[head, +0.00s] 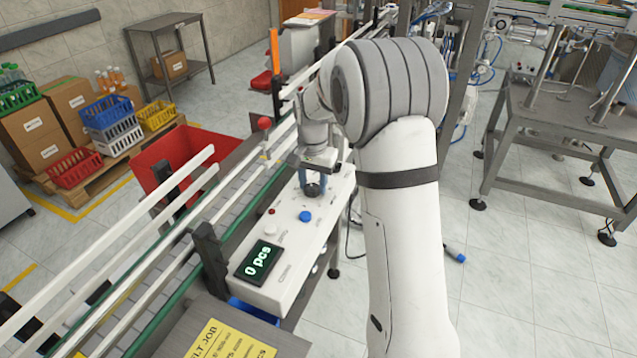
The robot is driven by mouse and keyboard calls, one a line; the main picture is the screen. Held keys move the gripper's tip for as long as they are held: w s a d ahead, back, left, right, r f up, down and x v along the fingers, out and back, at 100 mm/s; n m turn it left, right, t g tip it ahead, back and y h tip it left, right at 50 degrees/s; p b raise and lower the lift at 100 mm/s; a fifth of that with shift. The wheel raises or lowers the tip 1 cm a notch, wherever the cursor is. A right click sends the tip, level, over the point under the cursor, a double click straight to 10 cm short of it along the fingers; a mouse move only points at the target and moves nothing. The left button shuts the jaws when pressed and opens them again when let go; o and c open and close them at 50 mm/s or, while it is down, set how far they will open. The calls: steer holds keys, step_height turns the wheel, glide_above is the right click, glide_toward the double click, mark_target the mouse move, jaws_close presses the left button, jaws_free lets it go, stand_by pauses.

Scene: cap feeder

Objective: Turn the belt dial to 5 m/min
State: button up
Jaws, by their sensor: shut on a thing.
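My gripper (312,183) points down at the far part of the white control box (284,277) beside the conveyor. It is shut on the dark belt dial (313,190), with a finger on either side. The dial's pointer and scale are too small and too covered to read. The box also carries a display (259,263) reading "0 pcs", a blue button (305,216), a white knob (270,230) and a small red lamp or button (271,211).
The conveyor (160,262) with white guide rails runs along the left of the box. A yellow job sheet (232,340) lies at the near end. A red bin (180,150) stands beyond the conveyor. Open tiled floor lies to the right, before a steel machine table (550,125).

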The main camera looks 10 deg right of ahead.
steer(key=n, duration=0.7)
steer(key=shift+s+a+f+b, duration=0.15)
steer(key=shift+a+f+b, duration=0.05)
steer(key=shift+b, duration=0.15)
steer(key=n, duration=0.6)
steer(key=shift+s+a+n, duration=0.1)
steer(key=shift+n, duration=0.2)
steer(key=n, duration=0.7)
steer(key=shift+s+b, duration=0.1)
steer(key=shift+b, duration=0.3)
steer(key=n, duration=0.6)
steer(key=shift+s+n, duration=0.1)
steer(key=shift+n, duration=0.3)
steer(key=o, duration=1)
steer(key=shift+r, duration=0.15)
